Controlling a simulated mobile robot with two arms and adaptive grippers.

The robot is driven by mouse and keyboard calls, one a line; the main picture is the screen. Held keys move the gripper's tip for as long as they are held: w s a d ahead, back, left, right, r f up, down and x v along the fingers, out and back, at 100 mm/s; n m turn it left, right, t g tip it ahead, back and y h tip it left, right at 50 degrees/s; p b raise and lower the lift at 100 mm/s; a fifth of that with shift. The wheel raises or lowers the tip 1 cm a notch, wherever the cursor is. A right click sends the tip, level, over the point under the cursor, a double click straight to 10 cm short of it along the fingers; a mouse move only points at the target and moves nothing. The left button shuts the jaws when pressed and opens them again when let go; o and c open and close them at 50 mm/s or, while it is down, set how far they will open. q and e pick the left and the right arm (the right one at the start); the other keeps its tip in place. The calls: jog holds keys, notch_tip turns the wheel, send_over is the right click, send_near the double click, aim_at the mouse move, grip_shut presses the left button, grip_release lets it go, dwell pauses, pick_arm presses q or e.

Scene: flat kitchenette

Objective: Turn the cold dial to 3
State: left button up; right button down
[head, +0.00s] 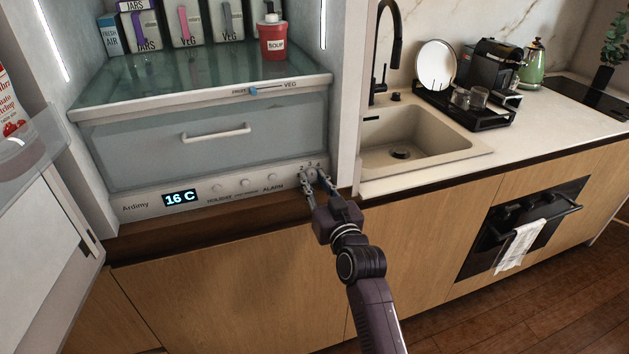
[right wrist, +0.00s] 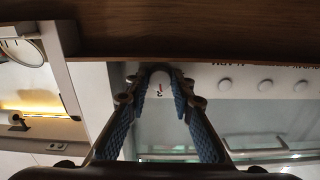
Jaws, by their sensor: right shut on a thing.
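The cold dial (head: 311,173) is at the right end of the control strip (head: 226,190) under the fridge drawer. Small numerals show just above it in the head view; the figures are hard to read. In the right wrist view the pale round dial (right wrist: 160,72) sits between the fingertips, with a small red mark and a numeral beside it. My right gripper (head: 313,182) is shut on the dial, one finger on each side. The fingers hide part of the dial, and I cannot tell its exact setting. My left gripper is not in view.
The strip also holds a display (head: 180,198) reading 16 C and several round buttons (head: 217,189). The drawer (head: 205,150) above is shut. The open fridge door (head: 45,230) stands at the left. The sink (head: 420,145) and counter lie to the right.

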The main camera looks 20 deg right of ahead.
jog(key=shift+m, duration=0.6)
jog(key=c, duration=1.7)
grip_release()
jog(key=s, duration=1.2)
jog(key=shift+d, duration=0.15)
